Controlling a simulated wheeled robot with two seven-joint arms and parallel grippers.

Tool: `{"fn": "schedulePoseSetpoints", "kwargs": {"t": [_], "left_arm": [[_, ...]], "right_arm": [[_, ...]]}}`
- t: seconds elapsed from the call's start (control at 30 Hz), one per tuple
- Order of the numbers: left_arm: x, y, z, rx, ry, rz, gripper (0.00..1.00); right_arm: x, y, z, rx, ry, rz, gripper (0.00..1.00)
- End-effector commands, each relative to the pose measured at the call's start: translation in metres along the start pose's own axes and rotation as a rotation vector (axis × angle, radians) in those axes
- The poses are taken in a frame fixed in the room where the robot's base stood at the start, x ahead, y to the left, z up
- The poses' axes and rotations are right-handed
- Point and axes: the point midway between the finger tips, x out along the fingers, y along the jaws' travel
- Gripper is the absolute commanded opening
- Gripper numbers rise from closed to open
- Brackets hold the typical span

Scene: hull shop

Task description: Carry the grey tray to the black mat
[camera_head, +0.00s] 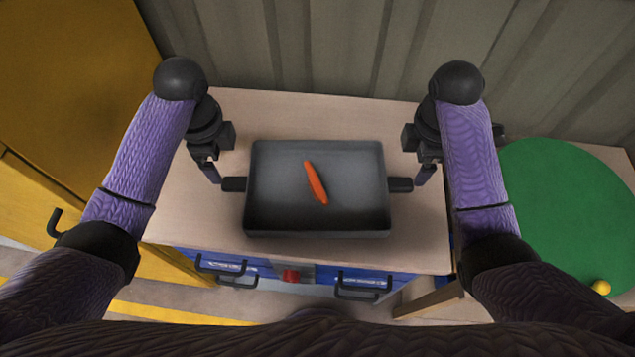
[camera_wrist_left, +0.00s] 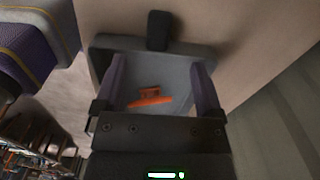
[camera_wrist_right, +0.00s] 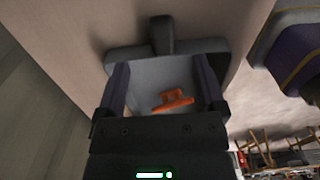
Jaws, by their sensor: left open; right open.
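The grey tray (camera_head: 275,200) sits on a pale worktop, with a dark handle on its left side (camera_head: 234,184) and one on its right side (camera_head: 400,185). A long orange object (camera_head: 316,182) lies in it. My left gripper (camera_head: 212,174) is open beside the left handle; its open fingers (camera_wrist_left: 160,85) also show in the left wrist view. My right gripper (camera_head: 425,175) is open beside the right handle; its fingers (camera_wrist_right: 163,85) are apart in the right wrist view. Neither gripper visibly holds a handle. I see no black mat in these views.
The worktop (camera_head: 300,108) is otherwise clear around the tray. Blue drawers with dark handles (camera_head: 363,285) are below its front edge. A green round surface (camera_head: 560,205) with a small yellow knob-like thing (camera_head: 601,288) is at the right. A yellow cabinet (camera_head: 70,70) stands left; a ribbed wall is behind.

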Motion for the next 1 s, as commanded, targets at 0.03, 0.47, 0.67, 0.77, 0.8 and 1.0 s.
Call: {"fn": "schedulePoseSetpoints", "kwargs": {"t": [0.03, 0.47, 0.67, 0.77, 0.8, 1.0], "left_arm": [[0.007, 0.001, 0.000, 0.000, 0.001, 0.004, 0.88], [0.081, 0.000, 0.000, -0.001, 0.001, 0.002, 0.88], [0.091, 0.000, 0.000, 0.000, -0.001, 0.001, 0.88], [0.091, 0.000, 0.000, 0.000, -0.001, 0.001, 0.88], [0.091, 0.000, 0.000, 0.000, -0.001, 0.000, 0.88], [0.091, 0.000, 0.000, 0.000, 0.000, 0.000, 0.65]], "right_arm": [[0.007, -0.001, -0.002, 0.002, 0.006, -0.004, 0.88], [0.082, -0.002, 0.000, -0.001, -0.001, -0.008, 0.88], [0.091, -0.002, 0.000, -0.001, -0.001, -0.005, 0.88], [0.092, -0.002, 0.000, -0.001, -0.001, -0.005, 0.88], [0.092, -0.002, 0.000, -0.001, -0.001, -0.005, 0.88], [0.091, -0.002, 0.000, -0.001, -0.002, -0.005, 0.65]]}}
